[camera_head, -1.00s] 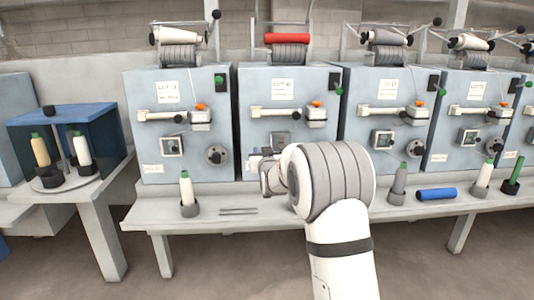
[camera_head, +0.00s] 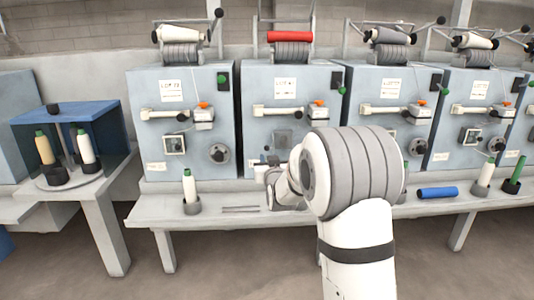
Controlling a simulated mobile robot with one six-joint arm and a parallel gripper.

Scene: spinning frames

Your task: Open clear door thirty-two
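A row of pale blue machines stands on a bench. Each visible one has a small framed window on its lower front: on the leftmost machine (camera_head: 174,144), on the second machine (camera_head: 283,138) and on the fourth machine (camera_head: 471,136). The third machine's window is hidden behind my arm. The number plates, as on the leftmost machine (camera_head: 155,167), are too small to read, so I cannot tell which door is thirty-two. My gripper (camera_head: 266,170) is small and partly hidden by my wrist, low in front of the second machine. Its finger state is unclear.
A white bobbin on a dark cup (camera_head: 190,190) and two thin rods (camera_head: 240,209) are on the bench. A blue roll (camera_head: 437,193) lies to the right. A blue-topped case with bobbins (camera_head: 62,113) stands at left. The floor in front is clear.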

